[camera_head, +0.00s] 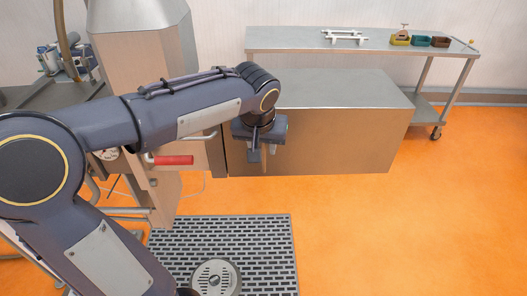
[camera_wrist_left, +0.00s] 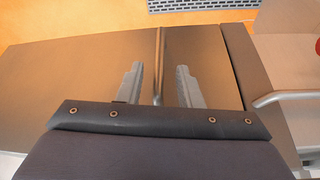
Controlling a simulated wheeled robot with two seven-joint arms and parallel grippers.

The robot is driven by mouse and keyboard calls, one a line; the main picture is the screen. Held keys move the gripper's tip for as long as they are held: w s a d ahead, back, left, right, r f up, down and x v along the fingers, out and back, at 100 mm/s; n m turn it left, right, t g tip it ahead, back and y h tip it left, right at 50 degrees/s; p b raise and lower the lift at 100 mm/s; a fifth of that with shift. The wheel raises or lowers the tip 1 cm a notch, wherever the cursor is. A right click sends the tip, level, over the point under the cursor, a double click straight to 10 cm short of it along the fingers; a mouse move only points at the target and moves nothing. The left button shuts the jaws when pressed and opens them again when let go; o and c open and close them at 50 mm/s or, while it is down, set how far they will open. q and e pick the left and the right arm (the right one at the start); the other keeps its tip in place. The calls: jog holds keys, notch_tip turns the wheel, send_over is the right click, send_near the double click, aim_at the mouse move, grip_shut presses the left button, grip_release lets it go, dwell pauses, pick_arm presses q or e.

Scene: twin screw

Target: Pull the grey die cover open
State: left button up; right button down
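The grey die cover (camera_head: 330,135) is a large metal box standing out from the machine, with a flat top and a plain front, and it looks closed. In the left wrist view its metal surface (camera_wrist_left: 70,85) lies below my fingers. My left gripper (camera_head: 254,155) is at the near left part of the cover. Its two fingers are apart in the left wrist view (camera_wrist_left: 160,72), on either side of a thin upright metal bar (camera_wrist_left: 158,45). I cannot tell whether a finger touches the bar. My right gripper is out of view.
A red-handled lever (camera_head: 172,160) sits left of the cover on the machine column (camera_head: 140,50). A slotted floor mat (camera_head: 270,255) lies in front. The orange floor at right is clear.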

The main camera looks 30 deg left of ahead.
aim_at(263, 150)
pick_arm(q)
jog(key=shift+x, duration=1.85)
jog(key=shift+c, duration=0.2)
grip_shut()
